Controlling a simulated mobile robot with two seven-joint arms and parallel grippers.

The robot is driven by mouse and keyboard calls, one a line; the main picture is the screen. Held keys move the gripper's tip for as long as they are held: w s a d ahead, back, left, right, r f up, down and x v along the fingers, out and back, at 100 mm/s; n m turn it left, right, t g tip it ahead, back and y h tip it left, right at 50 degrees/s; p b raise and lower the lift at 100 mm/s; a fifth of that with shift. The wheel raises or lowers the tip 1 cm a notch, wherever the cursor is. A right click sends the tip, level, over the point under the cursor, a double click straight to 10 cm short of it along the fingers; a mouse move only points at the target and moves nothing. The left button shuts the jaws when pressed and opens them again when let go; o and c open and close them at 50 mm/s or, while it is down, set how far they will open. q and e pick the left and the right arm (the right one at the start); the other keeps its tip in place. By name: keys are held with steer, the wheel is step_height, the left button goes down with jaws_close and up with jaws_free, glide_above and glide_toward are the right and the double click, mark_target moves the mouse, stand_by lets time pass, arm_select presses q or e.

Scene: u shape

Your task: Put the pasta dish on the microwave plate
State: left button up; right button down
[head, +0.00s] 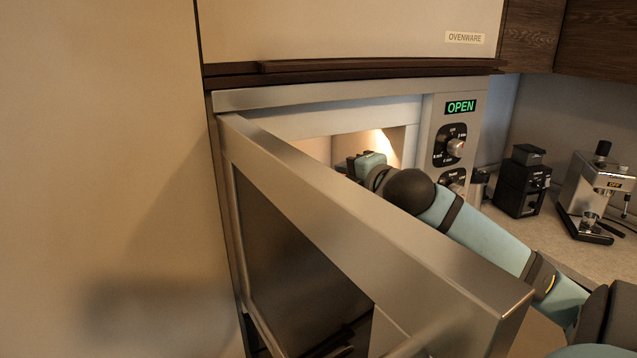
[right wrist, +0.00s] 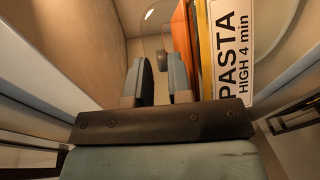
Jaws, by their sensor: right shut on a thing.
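My right gripper (head: 350,165) is inside the lit cavity of the open microwave (head: 415,110); the door hides part of the opening. In the right wrist view its two fingers (right wrist: 161,82) are shut on the pasta dish, with clear material showing between them. The pasta dish (right wrist: 190,40) has orange contents and a white label reading PASTA HIGH 4 min, right of the fingers. The dish cannot be made out in the head view. I cannot make out the microwave plate clearly. My left gripper is not in view.
The microwave door (head: 370,235) stands open toward me, left of and below my right arm. A control panel (head: 455,140) reads OPEN. A black grinder (head: 522,182) and a coffee machine (head: 597,195) stand on the counter at right. An OVENWARE cupboard (head: 350,30) is above.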

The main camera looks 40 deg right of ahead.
steer(key=d+r+p+x, duration=0.2)
steer(key=p+x, duration=0.1)
steer(key=x, duration=0.9)
step_height(320, 180, down, 6)
steer(key=shift+w+a+f+p, duration=0.15)
steer(key=shift+a+f+p, duration=0.05)
steer(key=shift+p, duration=0.95)
steer(key=shift+w+f, duration=0.1)
steer(key=shift+f, duration=0.25)
steer(key=c, duration=1.1)
jaws_free()
steer(key=shift+f, duration=0.1)
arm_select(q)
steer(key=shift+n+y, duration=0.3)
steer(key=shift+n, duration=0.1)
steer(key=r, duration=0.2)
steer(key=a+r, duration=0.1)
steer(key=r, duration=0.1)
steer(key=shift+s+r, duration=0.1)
arm_select(e)
steer(key=shift+o, duration=0.2)
